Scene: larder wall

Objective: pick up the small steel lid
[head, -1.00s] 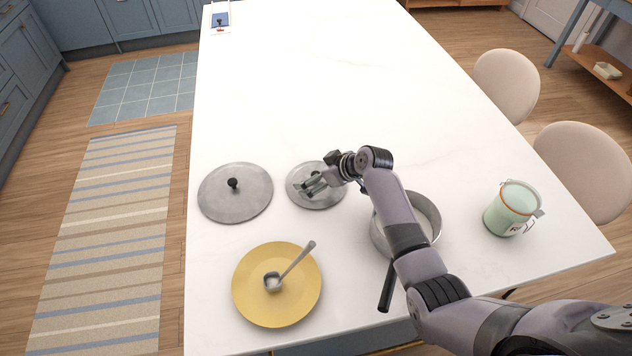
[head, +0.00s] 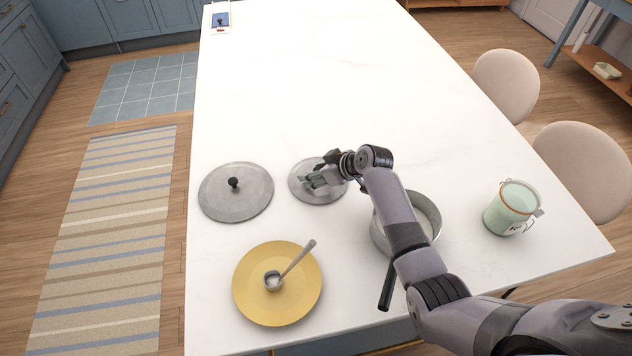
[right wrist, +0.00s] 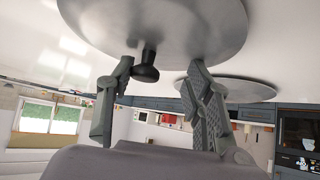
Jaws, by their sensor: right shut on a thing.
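The small steel lid (head: 328,197) lies on the white table, a grey disc partly covered by my right gripper. In the right wrist view the lid (right wrist: 175,28) fills the top, with its black knob (right wrist: 146,73) between the fingers. My right gripper (head: 313,180) is low over the lid, shut on its knob; in the right wrist view the left finger is against the knob, and contact at the other finger is unclear. A larger steel lid (head: 250,205) with a black knob lies to the left. My left gripper is not in view.
A yellow plate (head: 250,305) with a ladle (head: 297,260) lies in front. A steel pan (head: 433,222) stands partly behind my right arm. A green jar (head: 508,210) stands to the right. The far table (head: 330,80) is mostly clear.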

